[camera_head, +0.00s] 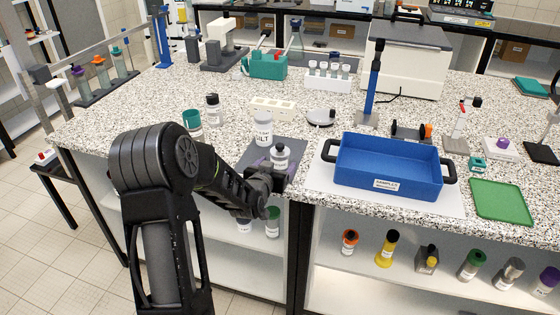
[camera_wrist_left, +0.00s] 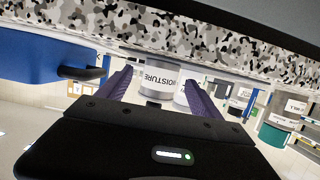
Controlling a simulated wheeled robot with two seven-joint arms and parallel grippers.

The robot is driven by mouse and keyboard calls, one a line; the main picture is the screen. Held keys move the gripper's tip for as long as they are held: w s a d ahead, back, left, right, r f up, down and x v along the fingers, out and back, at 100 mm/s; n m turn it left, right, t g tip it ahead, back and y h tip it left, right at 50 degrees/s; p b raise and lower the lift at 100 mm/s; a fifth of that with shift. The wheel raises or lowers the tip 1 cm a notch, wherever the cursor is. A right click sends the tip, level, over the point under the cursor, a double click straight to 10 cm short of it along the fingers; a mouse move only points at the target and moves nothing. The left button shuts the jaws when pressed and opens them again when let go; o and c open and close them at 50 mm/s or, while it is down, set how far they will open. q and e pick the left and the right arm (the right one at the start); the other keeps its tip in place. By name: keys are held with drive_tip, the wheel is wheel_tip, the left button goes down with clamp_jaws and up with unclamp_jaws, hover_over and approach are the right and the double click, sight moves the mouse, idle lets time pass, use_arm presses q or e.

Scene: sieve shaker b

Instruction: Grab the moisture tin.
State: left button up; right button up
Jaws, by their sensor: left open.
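My left gripper (camera_head: 276,168) is open at the tin, one finger on each side. In the wrist view the gripper (camera_wrist_left: 157,88) shows a gap beside the tin; contact cannot be told. My right gripper is not in view.
A white bottle (camera_head: 263,130) stands close behind the tin. A blue tray (camera_head: 385,185) sits right of the mat, with a green mat (camera_head: 501,201) beyond. A teal-lidded jar (camera_head: 193,122) and dark-capped bottle (camera_head: 212,110) stand to the left. The counter's front-left stretch is clear.

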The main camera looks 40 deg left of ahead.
sight(277, 163)
use_arm(q)
drive_tip(key=p+x, duration=0.1)
drive_tip(key=x, duration=0.2)
drive_tip(key=shift+w+a, duration=0.15)
drive_tip(key=shift+w, duration=0.15)
drive_tip(key=shift+w+a+f, duration=0.1)
drive_tip(key=shift+w+f, duration=0.1)
drive_tip(key=shift+w, duration=0.05)
drive_tip(key=shift+c, duration=0.5)
drive_tip(key=c, duration=1.3)
drive_tip(key=shift+r, duration=0.15)
wheel_tip(277, 163, up, 10)
drive_tip(key=shift+f+b, duration=0.1)
drive_tip(key=shift+b, duration=0.75)
